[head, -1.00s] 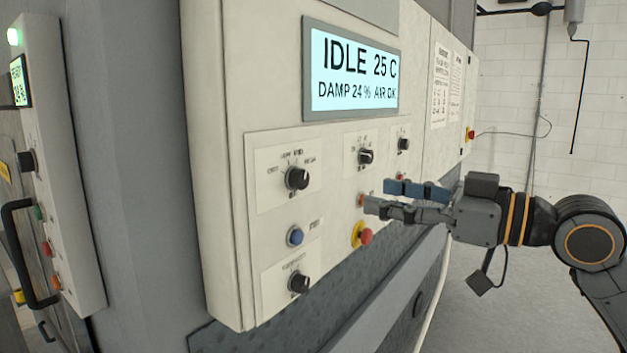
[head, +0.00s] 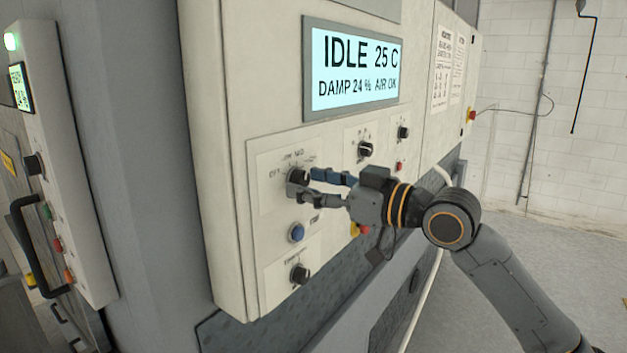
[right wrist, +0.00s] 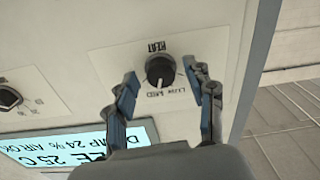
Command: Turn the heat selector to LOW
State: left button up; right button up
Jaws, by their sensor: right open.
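The heat selector is a round black knob (head: 299,174) on a pale plate of the washer panel in the head view. The right wrist view shows the knob (right wrist: 160,71) upside down with HEAT, LOW and MED lettering. Its pale pointer mark appears to face MED. My right gripper (head: 306,184) is open at the knob, with its fingers partly covering it in the head view. In the right wrist view its fingers (right wrist: 163,80) stand on either side of the knob, apart from its sides. Whether the tips reach its depth is unclear. My left gripper is not in view.
The display (head: 352,73) reads IDLE 25 C above the knobs. A blue button (head: 296,232) and another black knob (head: 300,273) sit below. A second knob (head: 366,149) is to the right. A red stop button (head: 363,230) is partly hidden behind my gripper.

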grip_shut()
jog(key=shift+n, duration=0.4)
jog(key=n+b, duration=0.1)
jog(key=n, duration=0.1)
jog(key=shift+d+n, duration=0.1)
jog(key=shift+n, duration=0.2)
jog(key=shift+r+n+b, duration=0.15)
jog(key=shift+n+b, duration=0.45)
jog(key=shift+n, duration=1.5)
grip_release()
